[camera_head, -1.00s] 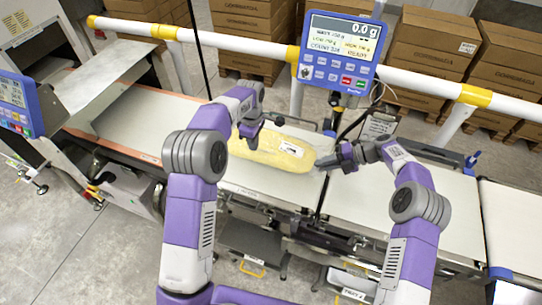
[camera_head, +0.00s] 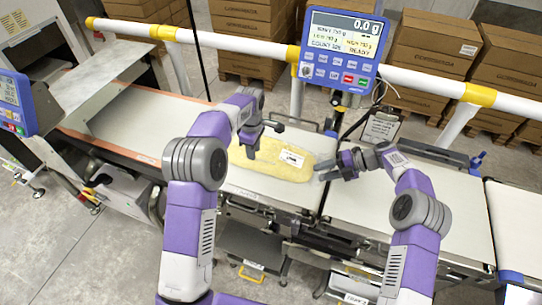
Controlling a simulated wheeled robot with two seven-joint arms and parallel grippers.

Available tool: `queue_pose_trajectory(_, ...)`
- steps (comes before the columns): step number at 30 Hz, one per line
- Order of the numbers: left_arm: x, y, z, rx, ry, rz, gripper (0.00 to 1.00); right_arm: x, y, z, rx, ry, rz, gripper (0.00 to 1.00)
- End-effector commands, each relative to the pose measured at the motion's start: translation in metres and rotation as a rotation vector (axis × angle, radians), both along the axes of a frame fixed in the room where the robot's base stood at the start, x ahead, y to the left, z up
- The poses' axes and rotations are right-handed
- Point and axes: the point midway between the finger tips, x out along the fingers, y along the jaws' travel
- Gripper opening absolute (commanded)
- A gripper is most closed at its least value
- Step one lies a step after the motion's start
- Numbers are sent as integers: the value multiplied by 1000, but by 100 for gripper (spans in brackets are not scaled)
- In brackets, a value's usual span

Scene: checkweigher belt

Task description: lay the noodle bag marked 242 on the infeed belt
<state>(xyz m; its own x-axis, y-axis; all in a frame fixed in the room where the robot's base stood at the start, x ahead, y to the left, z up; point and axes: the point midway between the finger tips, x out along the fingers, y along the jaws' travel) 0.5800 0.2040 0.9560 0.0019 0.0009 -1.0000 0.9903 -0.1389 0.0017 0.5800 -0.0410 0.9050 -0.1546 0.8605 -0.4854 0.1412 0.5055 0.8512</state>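The noodle bag (camera_head: 270,163) is a long yellow bag with a small white label. It lies lengthwise on the pale belt (camera_head: 245,182) in the middle of the head view. The number on its label is too small to read. My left gripper (camera_head: 261,138) is over the bag's upper edge, its fingers spread apart; one finger overlaps the bag in the picture. My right gripper (camera_head: 328,168) is at the bag's right end, its fingers apart. I cannot tell whether either gripper touches the bag. My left arm hides part of the bag's left end.
A blue display (camera_head: 342,50) reads 0.0 g and stands behind the belt on a white rail (camera_head: 420,82). Another belt section (camera_head: 400,205) to the right is bare. Stacked cardboard boxes (camera_head: 432,42) stand behind the rail. A second blue panel (camera_head: 12,100) is at the left edge.

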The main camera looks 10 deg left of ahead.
Motion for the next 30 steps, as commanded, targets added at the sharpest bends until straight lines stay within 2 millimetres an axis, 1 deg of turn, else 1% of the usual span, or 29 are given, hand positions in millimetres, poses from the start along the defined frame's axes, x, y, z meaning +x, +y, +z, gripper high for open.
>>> queue_pose_trajectory(6, 0, 0, 0, -1, 1, 1, 30, 0, 1, 1, 3, 0, 1, 39)
queue_pose_trajectory(10, 0, 0, 6, -1, -1, 1, 30, 0, 1, 1, 3, 0, 2, 39)
queue_pose_trajectory(14, 0, -1, 24, -1, -2, 2, 30, 0, 1, 1, 5, 0, 2, 39)
queue_pose_trajectory(21, 1, 0, 61, 0, -2, 1, 30, 0, 2, 2, 5, 0, 2, 39)
queue_pose_trajectory(25, 0, 0, 74, 1, -2, 1, 30, 0, 2, 2, 5, 0, 2, 39)
queue_pose_trajectory(30, 0, 0, 80, 0, 0, 1, 30, 1, -3, 4, 5, -1, 1, 39)
